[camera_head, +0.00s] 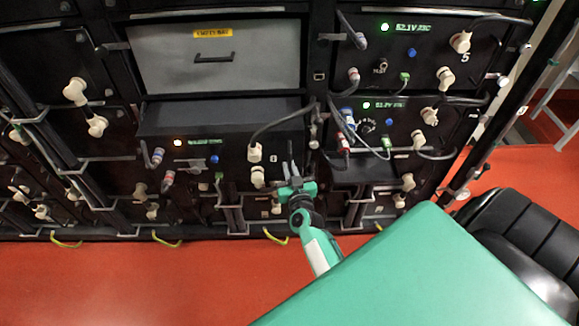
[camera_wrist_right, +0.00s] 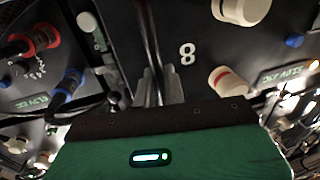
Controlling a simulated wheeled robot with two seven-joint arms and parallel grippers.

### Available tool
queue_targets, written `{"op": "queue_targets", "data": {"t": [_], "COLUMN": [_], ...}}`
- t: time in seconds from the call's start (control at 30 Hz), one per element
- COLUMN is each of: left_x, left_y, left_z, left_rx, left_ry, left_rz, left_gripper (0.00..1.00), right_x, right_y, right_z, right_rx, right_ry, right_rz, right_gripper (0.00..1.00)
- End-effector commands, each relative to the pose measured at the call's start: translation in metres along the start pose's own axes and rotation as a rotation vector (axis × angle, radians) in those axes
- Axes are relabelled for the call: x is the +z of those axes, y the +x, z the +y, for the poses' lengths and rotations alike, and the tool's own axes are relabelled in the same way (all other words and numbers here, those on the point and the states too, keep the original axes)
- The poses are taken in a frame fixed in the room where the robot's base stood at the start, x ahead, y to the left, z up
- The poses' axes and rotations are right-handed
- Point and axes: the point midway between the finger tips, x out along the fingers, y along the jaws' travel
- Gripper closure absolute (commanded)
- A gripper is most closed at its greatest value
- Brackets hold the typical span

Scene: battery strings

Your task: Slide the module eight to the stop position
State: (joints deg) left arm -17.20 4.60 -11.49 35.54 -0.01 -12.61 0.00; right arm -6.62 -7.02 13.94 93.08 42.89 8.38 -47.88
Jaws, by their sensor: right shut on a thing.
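Module eight (camera_head: 235,162) is a black box with a lit amber lamp and a green display, below the drawer marked as an empty bay. Its top shows, so it stands out from the rack. Its "8" also shows in the wrist view, on the dark front (camera_wrist_right: 193,72). My right gripper (camera_head: 290,171) is at the right end of this front. In the wrist view its fingers (camera_wrist_right: 161,88) are shut on a thin upright metal handle (camera_wrist_right: 152,40) beside the "8". The rear of the module is hidden. My left gripper is not in view.
A grey drawer front (camera_head: 215,70) is above module eight. A neighbouring module with a green lamp (camera_head: 366,105) and cables is to the right. A black cable (camera_head: 285,122) arches to module eight's cream connector (camera_head: 254,153). The red floor (camera_head: 130,285) at front left is clear.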

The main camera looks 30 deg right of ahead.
Motion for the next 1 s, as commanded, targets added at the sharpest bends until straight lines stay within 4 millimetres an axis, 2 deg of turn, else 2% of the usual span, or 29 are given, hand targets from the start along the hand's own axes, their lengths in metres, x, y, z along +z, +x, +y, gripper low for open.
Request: {"op": "queue_targets", "data": {"t": [0.03, 0.07, 0.3, 0.33, 0.4, 0.77, 0.87, 1.0], "left_x": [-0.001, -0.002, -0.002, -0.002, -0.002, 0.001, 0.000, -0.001], "left_y": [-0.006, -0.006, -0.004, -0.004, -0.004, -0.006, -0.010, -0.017], "left_z": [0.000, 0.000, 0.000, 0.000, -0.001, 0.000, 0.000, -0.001], "left_rx": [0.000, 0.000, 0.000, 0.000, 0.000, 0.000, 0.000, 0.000], "left_ry": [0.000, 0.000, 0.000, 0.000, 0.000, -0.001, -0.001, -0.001], "left_rz": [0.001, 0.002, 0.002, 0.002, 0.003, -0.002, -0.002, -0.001], "left_gripper": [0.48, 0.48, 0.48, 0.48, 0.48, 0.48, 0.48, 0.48], "right_x": [0.004, 0.005, 0.008, 0.009, 0.008, 0.005, 0.004, 0.003], "right_y": [-0.010, -0.012, -0.013, -0.013, -0.013, -0.015, -0.025, -0.049], "right_z": [-0.003, -0.004, -0.004, -0.004, -0.004, -0.003, -0.003, -0.003], "right_rx": [-0.005, -0.005, -0.006, -0.006, -0.006, -0.005, -0.004, -0.005], "right_ry": [-0.001, 0.000, 0.001, 0.001, 0.001, 0.000, -0.001, -0.002], "right_rz": [-0.015, -0.016, -0.018, -0.018, -0.017, -0.012, -0.014, -0.014], "right_gripper": [1.00, 1.00, 1.00, 0.85, 0.73, 0.73, 0.73, 0.73]}}
